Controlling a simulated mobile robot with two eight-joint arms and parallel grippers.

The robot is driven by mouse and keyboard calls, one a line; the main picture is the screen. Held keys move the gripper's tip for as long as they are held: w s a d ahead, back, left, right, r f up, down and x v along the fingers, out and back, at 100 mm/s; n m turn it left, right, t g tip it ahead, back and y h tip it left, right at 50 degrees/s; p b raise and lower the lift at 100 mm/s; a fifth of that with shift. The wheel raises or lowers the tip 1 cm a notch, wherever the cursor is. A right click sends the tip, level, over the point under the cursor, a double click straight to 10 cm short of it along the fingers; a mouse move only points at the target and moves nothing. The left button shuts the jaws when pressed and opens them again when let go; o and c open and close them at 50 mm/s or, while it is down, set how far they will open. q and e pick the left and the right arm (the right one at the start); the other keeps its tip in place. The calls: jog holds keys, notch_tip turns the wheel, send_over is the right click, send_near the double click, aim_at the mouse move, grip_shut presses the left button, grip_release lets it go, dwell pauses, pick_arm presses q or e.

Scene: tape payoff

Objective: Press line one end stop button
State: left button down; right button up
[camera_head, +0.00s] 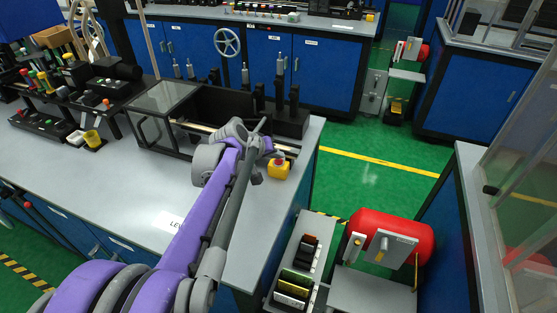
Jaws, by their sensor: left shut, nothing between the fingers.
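A yellow box (278,171) with a red button (279,161) on top sits near the right end of the grey bench top (130,185). It looks like the line one end stop button, though no label on it is readable. My left gripper (262,150) is at the end of the purple and grey arm, just left of the yellow box. It is shut and empty. I cannot tell whether it touches the box or how high it is above the bench. My right gripper is out of view.
A black-framed machine with a clear cover (165,97) stands on the bench behind my gripper. A red tank (390,238) and a grey unit with switches (302,262) stand right of the bench. Green floor (370,180) is open beyond them.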

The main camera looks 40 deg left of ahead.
aim_at(277, 164)
pick_arm(q)
jog(key=shift+f, duration=0.1)
dwell(0.3)
jog(key=shift+f, duration=0.4)
jog(key=shift+r+p, duration=0.4)
jog(key=shift+r, duration=0.15)
notch_tip(277, 164, up, 6)
jog(key=p, duration=0.5)
dwell(0.5)
